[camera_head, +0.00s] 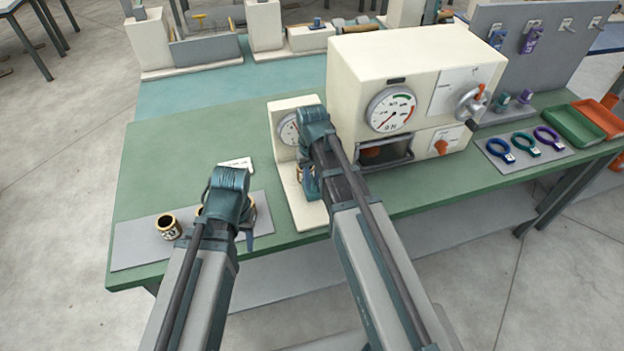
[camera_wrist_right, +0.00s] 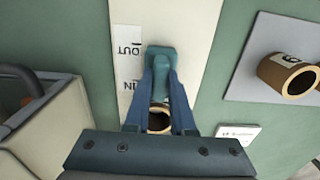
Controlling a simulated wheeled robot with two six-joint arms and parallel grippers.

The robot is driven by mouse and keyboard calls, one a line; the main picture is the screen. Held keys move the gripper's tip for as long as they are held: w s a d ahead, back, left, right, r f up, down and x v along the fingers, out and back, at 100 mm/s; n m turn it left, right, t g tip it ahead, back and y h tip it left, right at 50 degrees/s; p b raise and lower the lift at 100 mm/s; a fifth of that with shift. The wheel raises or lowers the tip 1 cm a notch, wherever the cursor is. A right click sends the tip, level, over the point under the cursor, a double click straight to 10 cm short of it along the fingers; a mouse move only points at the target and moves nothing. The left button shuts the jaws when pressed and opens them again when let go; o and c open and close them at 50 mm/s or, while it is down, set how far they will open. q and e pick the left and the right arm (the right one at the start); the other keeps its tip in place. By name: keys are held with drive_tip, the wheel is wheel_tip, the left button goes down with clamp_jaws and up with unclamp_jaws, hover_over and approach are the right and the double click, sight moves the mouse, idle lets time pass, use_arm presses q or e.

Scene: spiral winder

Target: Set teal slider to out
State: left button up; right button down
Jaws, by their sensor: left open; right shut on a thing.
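The teal slider (camera_wrist_right: 162,56) stands on the cream base plate of the small gauge unit, and it shows in the right wrist view between my right fingertips. An OUT label (camera_wrist_right: 128,50) and an IN label (camera_wrist_right: 128,92) lie beside its track; the slider's top is level with OUT. My right gripper (camera_head: 310,186) is shut on the slider; in the head view my arm hides the slider. A dark cup with a tan rim (camera_wrist_right: 159,121) sits between my fingers, nearer the wrist. My left gripper (camera_head: 247,232) is open above the grey mat, beside a partly hidden cup.
A black-and-tan cup (camera_head: 168,227) stands on the grey mat (camera_head: 133,244) at the left. The big cream gauge machine (camera_head: 345,75) stands right of my right gripper. Coloured rings lie on a pad (camera_head: 500,160) farther right.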

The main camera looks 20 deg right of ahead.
idle(0.7)
drive_tip(key=s, duration=0.6)
drive_tip(key=shift+s+d, duration=0.1)
drive_tip(key=shift+s, duration=0.1)
drive_tip(key=shift+w, duration=0.1)
drive_tip(key=c, duration=0.8)
unclamp_jaws()
drive_tip(key=shift+o, duration=0.2)
drive_tip(key=shift+r+p, duration=0.8)
wheel_tip(320, 180, up, 12)
drive_tip(key=p, duration=1.2)
